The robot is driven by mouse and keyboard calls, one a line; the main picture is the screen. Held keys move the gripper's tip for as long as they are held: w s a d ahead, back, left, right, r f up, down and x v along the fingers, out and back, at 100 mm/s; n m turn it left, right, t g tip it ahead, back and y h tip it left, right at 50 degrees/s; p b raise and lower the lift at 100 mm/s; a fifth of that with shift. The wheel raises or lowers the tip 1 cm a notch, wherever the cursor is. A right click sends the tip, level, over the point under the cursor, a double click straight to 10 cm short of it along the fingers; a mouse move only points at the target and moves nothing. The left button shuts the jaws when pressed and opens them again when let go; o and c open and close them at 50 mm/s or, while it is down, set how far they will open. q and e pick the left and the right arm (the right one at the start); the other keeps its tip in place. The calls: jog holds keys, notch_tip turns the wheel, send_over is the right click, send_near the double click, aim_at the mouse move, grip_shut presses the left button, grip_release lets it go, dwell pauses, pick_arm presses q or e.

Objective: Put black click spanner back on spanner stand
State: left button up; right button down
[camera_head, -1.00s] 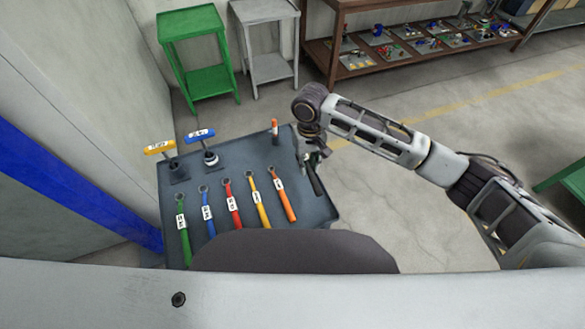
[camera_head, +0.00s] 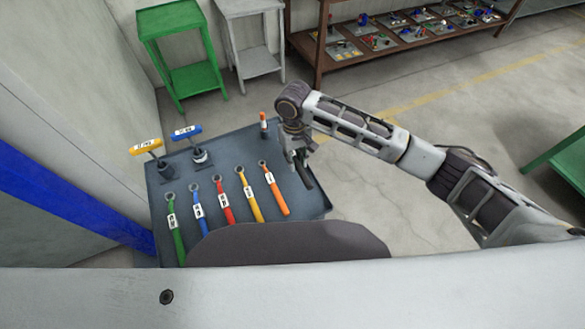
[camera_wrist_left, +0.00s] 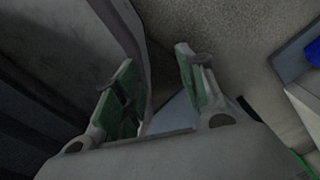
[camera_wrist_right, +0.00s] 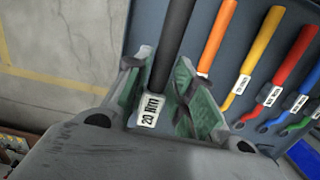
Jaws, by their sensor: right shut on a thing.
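The grey spanner stand (camera_head: 230,147) holds green, blue, red, yellow and orange (camera_head: 274,190) spanners lying in a row. The black spanner is over the stand's right side, right of the orange one; whether it touches the surface I cannot tell. My left gripper (camera_wrist_left: 160,95) is open and empty in the left wrist view.
Yellow (camera_head: 146,146) and blue (camera_head: 186,131) T-handled tools and an upright orange-topped tool (camera_head: 263,121) stand at the stand's back. Green (camera_head: 184,50) and grey (camera_head: 250,42) tables and a brown shelf (camera_head: 320,45) are behind.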

aim_at(295, 160)
notch_tip(295, 160, down, 3)
jog(key=shift+f, duration=2.4)
pick_arm(q)
jog(key=shift+s+a+f, duration=0.15)
jog(key=shift+a+f, duration=0.05)
jog(key=shift+a, duration=0.3)
